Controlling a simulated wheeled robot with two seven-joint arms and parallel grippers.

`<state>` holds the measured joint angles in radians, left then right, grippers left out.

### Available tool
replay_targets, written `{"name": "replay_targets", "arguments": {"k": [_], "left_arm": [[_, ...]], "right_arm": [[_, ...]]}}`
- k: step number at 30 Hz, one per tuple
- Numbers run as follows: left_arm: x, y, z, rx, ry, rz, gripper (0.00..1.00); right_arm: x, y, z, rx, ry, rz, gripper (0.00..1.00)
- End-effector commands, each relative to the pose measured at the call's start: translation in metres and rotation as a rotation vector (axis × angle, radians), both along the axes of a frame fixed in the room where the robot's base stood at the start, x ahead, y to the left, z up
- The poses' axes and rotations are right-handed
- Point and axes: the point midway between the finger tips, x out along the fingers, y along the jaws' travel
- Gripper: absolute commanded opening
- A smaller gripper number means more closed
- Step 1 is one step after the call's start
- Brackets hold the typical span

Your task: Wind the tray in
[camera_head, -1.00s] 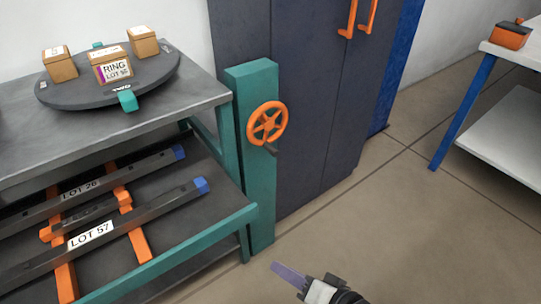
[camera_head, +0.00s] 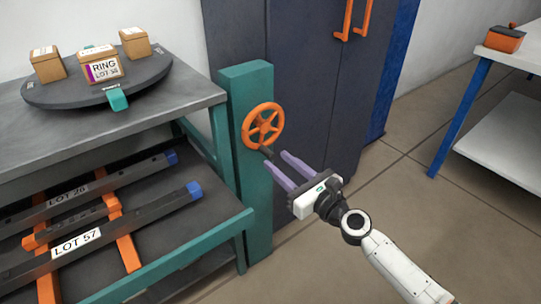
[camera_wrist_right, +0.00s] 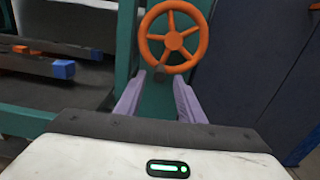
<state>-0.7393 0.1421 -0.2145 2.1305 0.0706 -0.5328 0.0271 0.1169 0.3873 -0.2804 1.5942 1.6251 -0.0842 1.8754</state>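An orange handwheel (camera_head: 263,126) with a dark crank handle (camera_head: 267,153) is mounted on a teal post (camera_head: 246,90). The wheel also shows in the right wrist view (camera_wrist_right: 173,41), beyond the fingertips. A dark tray with a teal front edge (camera_head: 180,254) sticks out below the bench top. My right gripper (camera_head: 276,159) is open and empty, its two lavender fingers apart, with the tips close to the crank handle. In the right wrist view the handle is between the fingertips or just beyond them; I cannot tell which. My left gripper is not in view.
The tray bears dark bars labelled LOT 28 (camera_head: 68,200) and LOT 57 (camera_head: 76,243) on orange supports. A round turntable (camera_head: 60,94) with boxes stands on the bench. A dark cabinet (camera_head: 300,75) is behind the post. Floor at the right is free.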

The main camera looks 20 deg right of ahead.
Motion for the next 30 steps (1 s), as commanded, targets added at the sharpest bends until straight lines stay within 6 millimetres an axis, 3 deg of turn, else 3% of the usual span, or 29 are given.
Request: {"name": "replay_targets", "arguments": {"k": [3, 9, 19, 20, 26, 30], "left_arm": [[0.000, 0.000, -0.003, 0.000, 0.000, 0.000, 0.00], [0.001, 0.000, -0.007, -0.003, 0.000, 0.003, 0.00], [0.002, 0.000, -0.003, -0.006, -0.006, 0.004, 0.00], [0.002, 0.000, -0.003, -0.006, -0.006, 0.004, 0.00], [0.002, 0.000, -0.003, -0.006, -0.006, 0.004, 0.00], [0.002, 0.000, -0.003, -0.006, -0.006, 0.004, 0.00]], "right_arm": [[0.021, 0.007, 0.000, 0.000, -0.001, 0.000, 0.35], [0.040, 0.015, -0.001, -0.001, 0.000, 0.001, 0.35], [0.044, 0.016, -0.001, -0.002, 0.000, 0.001, 0.35], [0.044, 0.016, -0.001, -0.002, 0.000, 0.001, 0.33], [0.044, 0.016, -0.001, -0.002, 0.000, 0.001, 0.00], [0.044, 0.016, -0.001, -0.002, 0.000, 0.001, 0.00]]}}
